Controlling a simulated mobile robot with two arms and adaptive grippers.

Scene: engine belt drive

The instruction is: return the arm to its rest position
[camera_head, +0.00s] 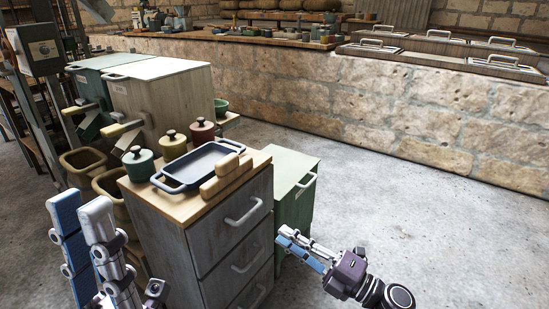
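My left gripper (82,212) is in the lower left of the head view, pointing up, with a gap between its two fingers and nothing seen between them. It is in front of the tan bins, left of the drawer cabinet (190,245). My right gripper (284,237) is at the lower middle, pointing left, close to the cabinet's right side in the picture. Its fingers lie nearly in line with each other, so its opening is unclear. No held object shows in it. Whether it touches the cabinet cannot be told.
On the cabinet's wooden top stand a dark blue tray (203,166), lidded pots (139,164) and wooden blocks (226,178). A green cabinet (298,172) stands behind it. Tan bins (83,160) are at left. The floor (420,220) at right is clear up to the stone wall (400,105).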

